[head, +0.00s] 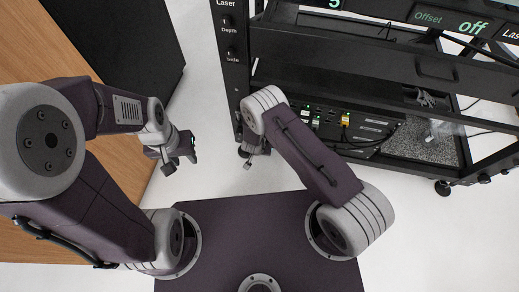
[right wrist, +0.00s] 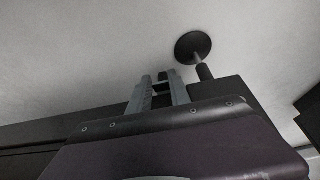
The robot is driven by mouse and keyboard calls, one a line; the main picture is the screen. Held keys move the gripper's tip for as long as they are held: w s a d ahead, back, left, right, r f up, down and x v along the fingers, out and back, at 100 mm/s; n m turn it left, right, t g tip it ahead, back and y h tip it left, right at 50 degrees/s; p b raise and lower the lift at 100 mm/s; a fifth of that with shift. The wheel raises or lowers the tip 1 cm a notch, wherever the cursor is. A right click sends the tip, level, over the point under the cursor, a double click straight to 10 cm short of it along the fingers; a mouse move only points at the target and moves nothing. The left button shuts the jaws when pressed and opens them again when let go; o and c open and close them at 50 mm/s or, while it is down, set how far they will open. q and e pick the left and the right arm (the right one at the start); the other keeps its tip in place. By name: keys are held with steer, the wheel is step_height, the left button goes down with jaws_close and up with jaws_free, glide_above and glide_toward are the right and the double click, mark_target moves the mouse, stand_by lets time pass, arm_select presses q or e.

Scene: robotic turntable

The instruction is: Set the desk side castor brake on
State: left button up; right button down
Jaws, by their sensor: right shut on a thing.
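The desk side castor is at the rack's lower left corner in the head view, mostly hidden behind my right arm and gripper. My right gripper (head: 247,163) reaches down at that corner. In the right wrist view its two fingers (right wrist: 161,88) are shut on a small dark piece, at the castor's place under the rack's edge. The piece looks like the brake lever, but its shape and position are too dark to tell. My left gripper (head: 181,163) is open and empty, hanging over the pale floor between the desk (head: 28,62) and the rack.
The black rack (head: 232,85) fills the upper right, with panels and cables inside. Another castor (head: 443,187) stands at its right corner. In the right wrist view a black round foot on a stem (right wrist: 193,47) is just beyond my fingers. Pale floor is free between desk and rack.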

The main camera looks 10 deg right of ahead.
stand_by(0.8)
steer(key=c, duration=1.5)
jaws_free()
steer(key=p+v, duration=0.6)
steer(key=v, duration=0.3)
steer(key=shift+s+p, duration=0.1)
steer(key=shift+p, duration=0.25)
